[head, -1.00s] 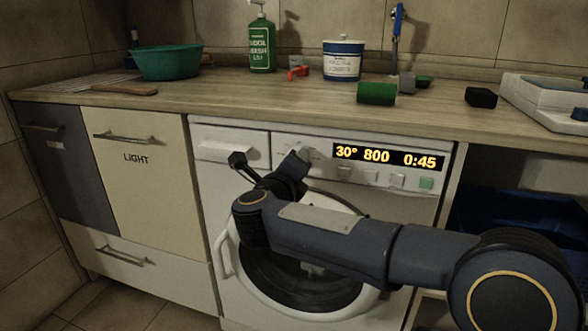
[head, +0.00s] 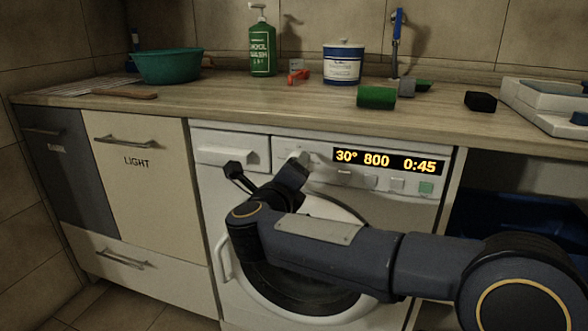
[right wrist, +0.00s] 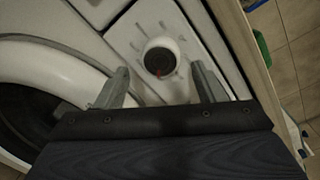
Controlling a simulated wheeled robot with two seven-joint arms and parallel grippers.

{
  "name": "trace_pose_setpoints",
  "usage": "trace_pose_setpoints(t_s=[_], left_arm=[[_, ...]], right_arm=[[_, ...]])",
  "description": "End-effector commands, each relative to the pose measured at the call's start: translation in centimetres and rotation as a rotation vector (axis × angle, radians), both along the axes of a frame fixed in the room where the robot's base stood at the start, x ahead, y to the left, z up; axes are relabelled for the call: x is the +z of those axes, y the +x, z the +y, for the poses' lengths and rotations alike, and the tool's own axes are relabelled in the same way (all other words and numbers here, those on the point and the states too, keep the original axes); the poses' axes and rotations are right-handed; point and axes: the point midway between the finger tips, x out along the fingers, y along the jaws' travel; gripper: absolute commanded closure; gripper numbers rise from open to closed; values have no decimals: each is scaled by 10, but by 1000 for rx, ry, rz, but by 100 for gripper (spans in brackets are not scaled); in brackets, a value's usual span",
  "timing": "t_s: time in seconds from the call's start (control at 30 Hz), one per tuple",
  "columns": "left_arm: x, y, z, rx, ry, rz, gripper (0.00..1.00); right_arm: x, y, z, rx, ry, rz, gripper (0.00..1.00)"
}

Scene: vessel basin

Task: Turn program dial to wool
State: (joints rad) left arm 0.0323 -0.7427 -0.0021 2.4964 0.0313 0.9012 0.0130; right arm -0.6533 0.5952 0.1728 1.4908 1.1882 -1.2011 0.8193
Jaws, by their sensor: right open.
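The program dial (right wrist: 160,60) is a round dark knob with a red mark on its lower edge, set in the washing machine's white panel. Faint marks surround it, too small to read. My right gripper (right wrist: 163,86) is open, with its two grey fingertips below and to either side of the dial in the right wrist view, holding nothing. In the head view my right arm reaches across the washing machine (head: 214,180) and hides the dial area. The display (head: 388,160) reads 30°, 800 and 0:45. My left gripper is not in view.
The round door (head: 300,285) lies behind my right arm. Above is the wooden counter (head: 230,100) with a teal basin (head: 166,66), a green bottle (head: 262,45), a white tub (head: 343,64) and a green roll (head: 376,97). Buttons (head: 397,184) sit below the display.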

Motion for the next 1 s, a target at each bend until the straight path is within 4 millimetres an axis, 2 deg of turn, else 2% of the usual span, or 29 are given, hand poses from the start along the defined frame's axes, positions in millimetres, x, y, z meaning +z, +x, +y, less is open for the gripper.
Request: trace_pose_setpoints(t_s=[0.1,0.3,0.43,0.73,0.87,1.0], left_arm=[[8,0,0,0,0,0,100],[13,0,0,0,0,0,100],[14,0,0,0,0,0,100],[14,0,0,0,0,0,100],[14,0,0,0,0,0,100],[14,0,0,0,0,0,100]], right_arm=[[4,-22,7,5,-1,-1,37],[4,-49,14,3,0,0,37],[4,-57,15,1,1,0,37],[3,-57,15,2,0,0,37],[15,-51,2,54,-39,-15,37],[42,-47,-34,232,-214,-54,37]])
